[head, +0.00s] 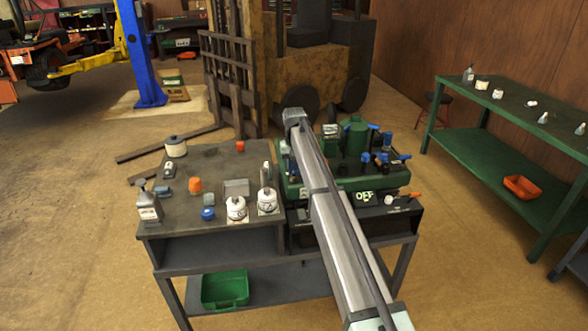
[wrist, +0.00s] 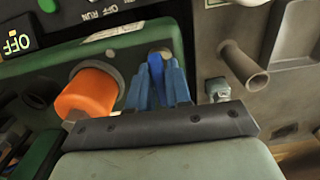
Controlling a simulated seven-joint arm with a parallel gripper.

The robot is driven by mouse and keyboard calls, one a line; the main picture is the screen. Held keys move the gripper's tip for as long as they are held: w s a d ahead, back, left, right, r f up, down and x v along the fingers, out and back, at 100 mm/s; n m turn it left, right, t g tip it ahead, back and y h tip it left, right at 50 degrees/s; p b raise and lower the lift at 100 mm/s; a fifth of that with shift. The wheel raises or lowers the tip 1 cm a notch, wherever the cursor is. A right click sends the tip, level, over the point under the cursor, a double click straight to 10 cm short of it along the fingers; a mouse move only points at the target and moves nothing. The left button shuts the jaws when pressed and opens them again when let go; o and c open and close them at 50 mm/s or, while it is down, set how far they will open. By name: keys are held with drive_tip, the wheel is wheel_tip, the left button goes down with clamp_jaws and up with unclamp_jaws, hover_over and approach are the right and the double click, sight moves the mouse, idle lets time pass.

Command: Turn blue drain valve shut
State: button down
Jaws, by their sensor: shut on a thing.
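In the wrist view, the blue drain valve handle (wrist: 158,66) is a narrow blue piece low on the green machine (wrist: 120,45). My gripper (wrist: 157,80) is shut on it, with one blue finger on each side. The fingers cover much of the handle, so its exact angle is hard to tell. In the head view, the green machine (head: 290,180) sits on the right part of the dark bench. My arm crosses in front of it, and I cannot make out my gripper there.
An orange knob (wrist: 88,95) is close to the left of my fingers. An OFF label (wrist: 15,42) is farther left. A grey peg handle (wrist: 245,65) sticks out on the right. In the head view, several bottles and cans stand on the dark bench (head: 185,228).

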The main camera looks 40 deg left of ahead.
drive_tip(key=m, duration=0.8)
drive_tip(key=shift+m, duration=0.3)
drive_tip(key=m, duration=0.4)
drive_tip(key=shift+m, duration=2.5)
drive_tip(key=c, duration=1.1)
unclamp_jaws()
drive_tip(key=shift+c, duration=0.2)
